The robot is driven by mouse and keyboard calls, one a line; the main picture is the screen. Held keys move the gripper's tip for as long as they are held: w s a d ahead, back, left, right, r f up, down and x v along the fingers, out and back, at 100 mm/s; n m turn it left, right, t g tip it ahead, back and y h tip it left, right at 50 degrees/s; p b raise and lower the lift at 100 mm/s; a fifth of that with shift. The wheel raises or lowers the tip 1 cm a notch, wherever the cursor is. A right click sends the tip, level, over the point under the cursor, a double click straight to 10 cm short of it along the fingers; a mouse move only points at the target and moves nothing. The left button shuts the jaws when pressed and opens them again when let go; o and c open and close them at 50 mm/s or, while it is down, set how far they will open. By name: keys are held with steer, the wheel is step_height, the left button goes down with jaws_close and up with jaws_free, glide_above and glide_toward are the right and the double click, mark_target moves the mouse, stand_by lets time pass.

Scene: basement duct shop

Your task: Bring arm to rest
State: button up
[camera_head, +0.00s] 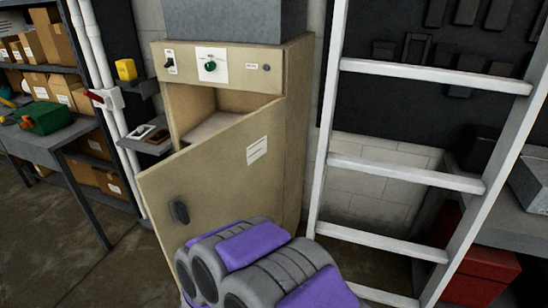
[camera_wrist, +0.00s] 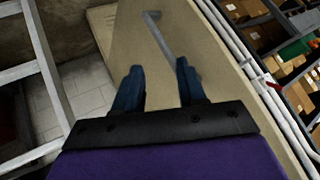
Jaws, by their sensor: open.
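My gripper (camera_wrist: 159,72) shows in the wrist view, its two dark blue fingers apart with nothing between them. A tan cabinet door (camera_wrist: 195,45) fills the view beyond the fingers, with a grey bar handle (camera_wrist: 158,35) on it. The gap between the fingers and the door is hard to judge. In the head view my purple and grey arm is folded low in the middle, covering the lower part of the door (camera_head: 215,165); the gripper is hidden there. The door stands ajar from the cabinet (camera_head: 296,130), with its dark handle (camera_head: 179,210) at the left.
A white ladder (camera_head: 405,172) stands close at the right, before a dark tool board (camera_head: 450,85). White pipes (camera_head: 100,90) and a small ledge (camera_head: 150,140) are left of the cabinet. A workbench (camera_head: 50,140) with a green tool stands further left. Floor is clear at lower left.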

steer(key=s+d+r+n+g, duration=0.2)
steer(key=s+d+r+g, duration=0.4)
steer(key=d+r, duration=0.8)
steer(key=s+d+r+g+h, duration=0.1)
steer(key=s+d+r+g, duration=0.1)
steer(key=s+d, duration=0.8)
steer(key=s+d+r+g+h, duration=0.2)
steer(key=s+d+r, duration=0.1)
steer(key=s+d, duration=0.7)
steer(key=shift+s+d+r+m+h, duration=0.3)
steer(key=shift+s+r, duration=0.1)
steer(key=shift+s, duration=0.15)
